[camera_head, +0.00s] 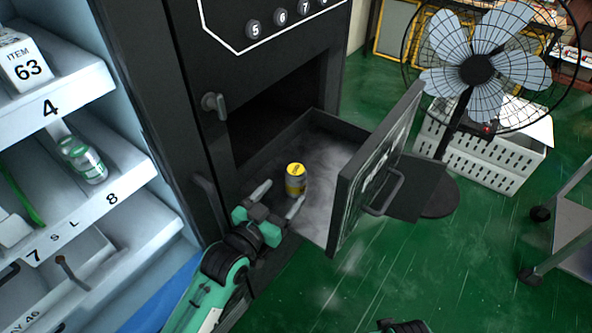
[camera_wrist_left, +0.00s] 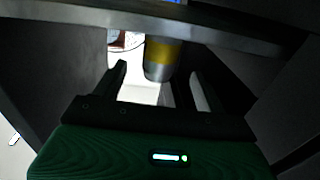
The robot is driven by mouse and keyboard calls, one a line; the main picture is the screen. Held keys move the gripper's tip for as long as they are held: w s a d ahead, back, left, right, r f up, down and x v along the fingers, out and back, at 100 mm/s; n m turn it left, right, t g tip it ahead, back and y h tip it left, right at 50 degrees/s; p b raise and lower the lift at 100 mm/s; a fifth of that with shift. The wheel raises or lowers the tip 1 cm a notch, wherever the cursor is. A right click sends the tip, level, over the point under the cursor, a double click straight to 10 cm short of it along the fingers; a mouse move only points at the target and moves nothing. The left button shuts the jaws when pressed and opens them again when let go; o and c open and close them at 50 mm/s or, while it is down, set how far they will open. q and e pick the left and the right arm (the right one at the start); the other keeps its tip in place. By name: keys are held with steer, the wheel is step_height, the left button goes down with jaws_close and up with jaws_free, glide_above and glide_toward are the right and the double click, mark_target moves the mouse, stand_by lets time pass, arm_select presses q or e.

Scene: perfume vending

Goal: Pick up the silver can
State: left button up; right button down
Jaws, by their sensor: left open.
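The can (camera_head: 296,180) has a yellow top and a silver-grey lower body. It stands upright on the floor of the open dispensing drawer (camera_head: 322,150) in the head view. My left gripper (camera_head: 280,197) is open, with its two fingers apart at the near side of the can. In the left wrist view the can (camera_wrist_left: 163,58) shows beyond the fingers, roughly between them and a little toward the upper middle. The can is not gripped. My right gripper (camera_head: 402,326) barely shows at the bottom edge of the head view.
The drawer's front panel (camera_head: 375,165) with a handle stands to the right of the can. The machine's dark cabinet is behind and left. Shelves with goods (camera_head: 60,195) are at the far left. A fan (camera_head: 478,70) and a white crate (camera_head: 485,150) stand at the right.

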mark_target(290, 184)
arm_select(q)
steer(key=shift+x, duration=3.55)
steer(key=shift+r, duration=0.2)
steer(key=c, duration=1.2)
steer(key=shift+o, duration=0.2)
